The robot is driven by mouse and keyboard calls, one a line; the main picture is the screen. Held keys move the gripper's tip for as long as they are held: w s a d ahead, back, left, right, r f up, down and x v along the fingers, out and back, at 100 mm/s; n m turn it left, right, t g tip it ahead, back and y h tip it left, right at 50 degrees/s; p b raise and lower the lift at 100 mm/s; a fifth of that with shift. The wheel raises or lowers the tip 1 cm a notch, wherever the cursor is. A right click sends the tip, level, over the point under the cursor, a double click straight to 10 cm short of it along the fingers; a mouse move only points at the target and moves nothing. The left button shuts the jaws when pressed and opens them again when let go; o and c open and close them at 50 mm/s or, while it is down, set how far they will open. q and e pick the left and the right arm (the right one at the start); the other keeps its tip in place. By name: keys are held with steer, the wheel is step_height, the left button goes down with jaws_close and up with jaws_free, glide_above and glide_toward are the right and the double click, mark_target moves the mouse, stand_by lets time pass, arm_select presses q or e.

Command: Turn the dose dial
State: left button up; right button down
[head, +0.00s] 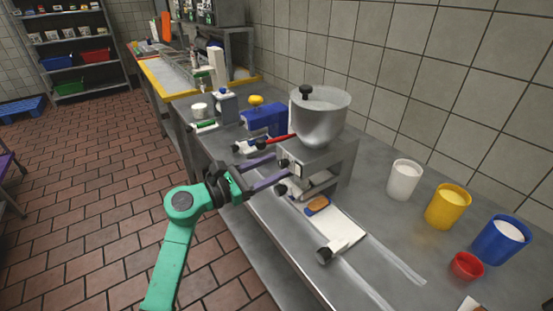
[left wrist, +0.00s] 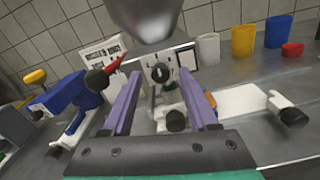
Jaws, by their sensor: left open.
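The dose dial (left wrist: 160,73) is a round black-and-white knob on the metal front of the cream machine (head: 325,158), below its steel hopper (head: 320,120). In the head view, the small pale dial plate is largely beside my left gripper's fingers and its setting is too small to read. My left gripper (head: 283,161) has two purple fingers, open and empty, pointing at the machine front. In the left wrist view, the gripper (left wrist: 161,76) has one finger to each side of the dial, with a gap on both sides; contact is not visible. My right gripper is not in view.
A red lever (head: 279,139) sticks out left of the hopper. A brown piece (head: 317,205) lies below the machine by a white plate (head: 340,230). A blue device (head: 263,121) stands behind. White (head: 404,182), yellow (head: 447,207), blue and red cups stand right.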

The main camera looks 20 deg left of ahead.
arm_select(q)
steer(key=shift+w+d, duration=0.4)
steer(key=shift+d, duration=0.05)
jaws_close()
steer(key=n+p, duration=0.2)
steer(key=n, duration=0.4)
steer(key=shift+p, duration=0.3)
steer(key=n+p, duration=0.3)
steer(key=n, duration=0.2)
steer(key=shift+n, duration=0.4)
steer(key=n+p, duration=0.3)
steer(key=n, duration=0.3)
steer(key=shift+a+p, duration=0.1)
steer(key=shift+p, duration=0.25)
steer(key=n+p, duration=0.2)
steer(key=n, duration=0.1)
steer(key=shift+n, duration=0.4)
steer(key=shift+f+n+p, duration=0.15)
steer(key=shift+n+p, duration=0.45)
steer(key=shift+n, duration=0.6)
